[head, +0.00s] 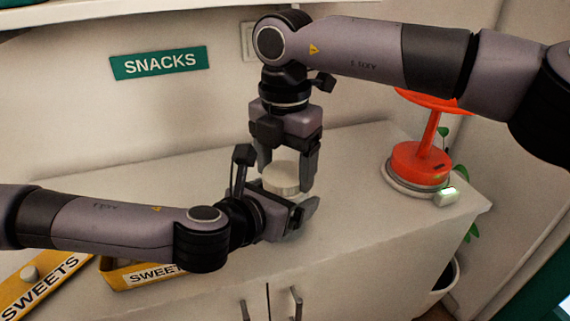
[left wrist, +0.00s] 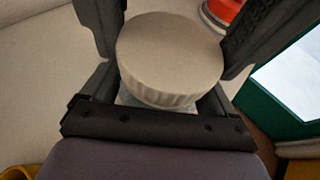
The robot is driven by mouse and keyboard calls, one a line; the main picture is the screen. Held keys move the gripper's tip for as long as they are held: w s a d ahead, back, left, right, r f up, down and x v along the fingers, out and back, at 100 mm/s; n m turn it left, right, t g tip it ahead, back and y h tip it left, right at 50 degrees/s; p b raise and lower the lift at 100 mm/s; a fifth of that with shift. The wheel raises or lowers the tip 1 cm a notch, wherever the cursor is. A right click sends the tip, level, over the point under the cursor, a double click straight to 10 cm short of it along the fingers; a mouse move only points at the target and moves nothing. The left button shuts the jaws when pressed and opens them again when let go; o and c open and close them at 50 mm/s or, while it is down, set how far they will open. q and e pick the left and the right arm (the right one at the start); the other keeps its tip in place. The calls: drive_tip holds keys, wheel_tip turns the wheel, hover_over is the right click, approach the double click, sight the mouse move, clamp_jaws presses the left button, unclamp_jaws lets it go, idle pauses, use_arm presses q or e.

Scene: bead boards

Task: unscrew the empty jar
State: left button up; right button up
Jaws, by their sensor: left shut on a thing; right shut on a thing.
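The jar's wide pale lid (head: 281,179) shows between my grippers above the cabinet top. It also shows in the left wrist view (left wrist: 170,58), with a little of the clear jar body (left wrist: 128,98) under it. My right gripper (head: 287,176) points down from above and is shut on the lid. My left gripper (head: 272,200) comes in from the left, lower down, and is shut on the jar body. Its fingers stand on both sides of the jar in the left wrist view. Most of the body is hidden, so I cannot see what is inside.
A yellow SWEETS box (head: 118,274) and a yellow SWEETS lid (head: 45,285) with a knob lie at the front left. A red stand (head: 420,162) on a pale round base is at the right. A SNACKS sign (head: 160,63) hangs behind. The cabinet top (head: 120,195) is clear at back left.

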drive_tip(key=n, duration=0.7)
drive_tip(key=o, duration=1.2)
drive_tip(key=shift+c, duration=0.2)
drive_tip(key=shift+r, duration=0.1)
wheel_tip(320, 180, up, 4)
drive_tip(key=shift+r, duration=0.2)
drive_tip(key=shift+c, duration=0.3)
wheel_tip(320, 180, up, 3)
drive_tip(key=shift+r+m, duration=0.1)
drive_tip(key=shift+m, duration=0.4)
drive_tip(key=shift+f, duration=3.9)
